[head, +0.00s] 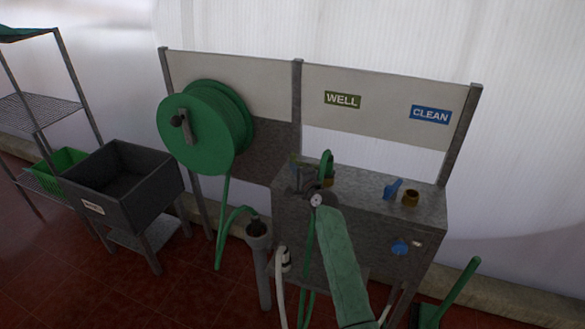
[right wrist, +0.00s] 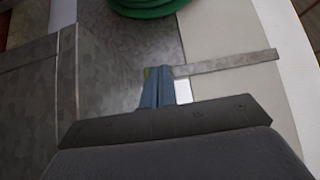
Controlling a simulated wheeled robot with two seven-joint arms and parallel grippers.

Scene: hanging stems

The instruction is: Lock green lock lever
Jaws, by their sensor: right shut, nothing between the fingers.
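The green lock lever (head: 326,164) stands upright on top of the grey metal cabinet (head: 425,207), under the WELL sign. I cannot tell the depth gap between fingers and lever. My left gripper is not in view.
A blue lever (head: 393,188) and a brass fitting (head: 411,198) sit at the cabinet's right. A green hose reel (head: 203,127) hangs at left on the panel frame. A grey pipe stand (head: 260,240) rises before the cabinet. A dark sink (head: 125,185) stands further left.

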